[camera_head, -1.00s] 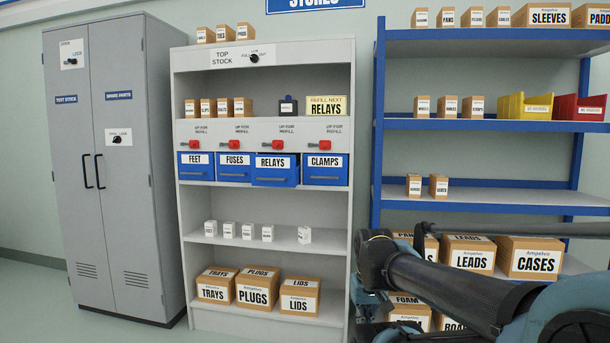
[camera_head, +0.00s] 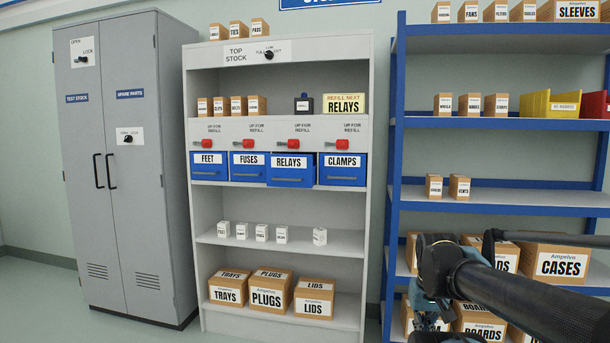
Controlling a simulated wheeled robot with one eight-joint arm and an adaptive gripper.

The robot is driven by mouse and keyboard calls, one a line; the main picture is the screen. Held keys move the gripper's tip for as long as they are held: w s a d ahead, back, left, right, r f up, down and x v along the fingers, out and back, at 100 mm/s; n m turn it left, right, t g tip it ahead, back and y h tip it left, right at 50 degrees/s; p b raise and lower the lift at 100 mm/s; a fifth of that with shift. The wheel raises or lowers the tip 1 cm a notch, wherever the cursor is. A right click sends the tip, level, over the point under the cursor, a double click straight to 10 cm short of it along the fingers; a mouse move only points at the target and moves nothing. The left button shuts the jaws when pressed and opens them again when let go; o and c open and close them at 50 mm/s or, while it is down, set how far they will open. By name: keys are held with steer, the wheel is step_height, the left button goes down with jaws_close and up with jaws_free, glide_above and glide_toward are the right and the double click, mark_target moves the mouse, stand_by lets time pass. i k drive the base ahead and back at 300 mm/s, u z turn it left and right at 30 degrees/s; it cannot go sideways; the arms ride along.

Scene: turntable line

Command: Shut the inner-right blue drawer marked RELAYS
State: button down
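The blue RELAYS drawer (camera_head: 291,170) is in the row of blue drawers on the white shelf unit, third from the left. It stands out a little further than the drawers beside it, so it is partly open. The FUSES drawer (camera_head: 249,167) is on its left and the CLAMPS drawer (camera_head: 342,169) on its right; both look flush. The FEET drawer (camera_head: 209,166) is at the far left. My arm reaches in from the lower right. My gripper (camera_head: 430,320) hangs low in front of the blue rack, right of the drawers and apart from them; its fingers are unclear.
Red levers (camera_head: 297,143) sit above the drawers. A yellow REFILL NEXT RELAYS sign (camera_head: 345,103) stands on the shelf above. Small white boxes (camera_head: 282,234) stand below. The grey cabinet (camera_head: 125,165) is at left. The blue rack (camera_head: 490,124) with boxes is at right.

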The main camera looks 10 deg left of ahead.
mark_target(299, 170)
steer(key=i, duration=1)
steer(key=u, duration=0.05)
